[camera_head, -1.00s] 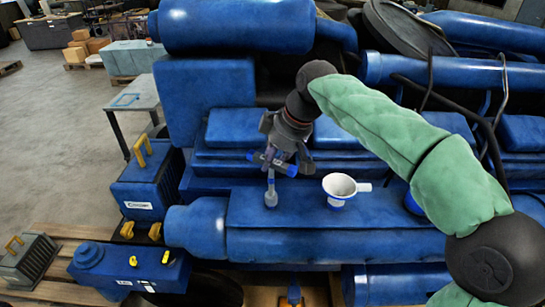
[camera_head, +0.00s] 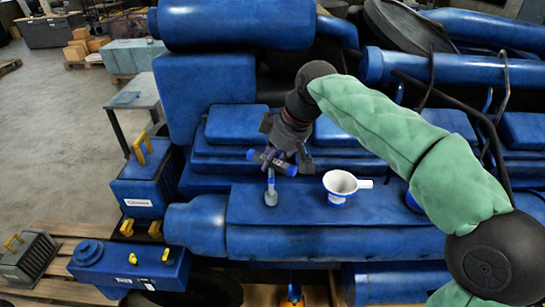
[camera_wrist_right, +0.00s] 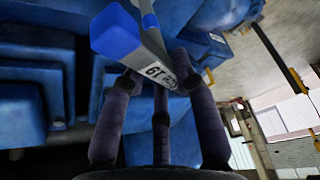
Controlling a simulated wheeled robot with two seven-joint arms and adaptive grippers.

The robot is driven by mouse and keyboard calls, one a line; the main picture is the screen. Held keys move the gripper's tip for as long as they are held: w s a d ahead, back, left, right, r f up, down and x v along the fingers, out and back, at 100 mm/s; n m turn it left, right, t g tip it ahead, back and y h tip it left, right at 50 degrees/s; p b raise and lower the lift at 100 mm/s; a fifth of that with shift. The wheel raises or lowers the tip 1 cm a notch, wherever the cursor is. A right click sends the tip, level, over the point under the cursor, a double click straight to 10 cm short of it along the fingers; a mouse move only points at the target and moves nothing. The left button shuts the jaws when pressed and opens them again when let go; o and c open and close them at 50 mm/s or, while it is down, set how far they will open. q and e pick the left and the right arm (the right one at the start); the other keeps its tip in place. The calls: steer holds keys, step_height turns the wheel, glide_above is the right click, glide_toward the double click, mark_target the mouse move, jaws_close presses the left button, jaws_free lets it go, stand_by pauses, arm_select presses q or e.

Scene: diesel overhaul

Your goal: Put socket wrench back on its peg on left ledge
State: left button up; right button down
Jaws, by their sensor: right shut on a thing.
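The socket wrench (camera_head: 271,183) has a handle with blue ends and a grey shaft that hangs down to a thicker socket end. My right gripper (camera_head: 286,160) is shut on its handle, above the blue engine ledge (camera_head: 315,205). The socket end is at the ledge's top, left of the white funnel; I cannot tell whether it touches. No separate peg shows there. In the right wrist view, the wrench handle (camera_wrist_right: 140,55) lies across the fingers, blue end toward the upper left. My left gripper is not in view.
A white funnel (camera_head: 341,186) stands on the ledge just right of the wrench. Blue engine blocks and pipes (camera_head: 240,25) rise behind. A blue case (camera_head: 148,185) and a blue canister (camera_head: 130,265) stand at the left. Open floor (camera_head: 60,130) lies beyond them.

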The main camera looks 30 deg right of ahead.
steer(key=shift+f+b, duration=0.3)
steer(key=shift+f, duration=0.15)
steer(key=c, duration=0.9)
jaws_free()
steer(key=o, duration=0.6)
step_height(320, 180, up, 9)
steer(key=p, duration=0.7)
steer(key=shift+p, duration=0.3)
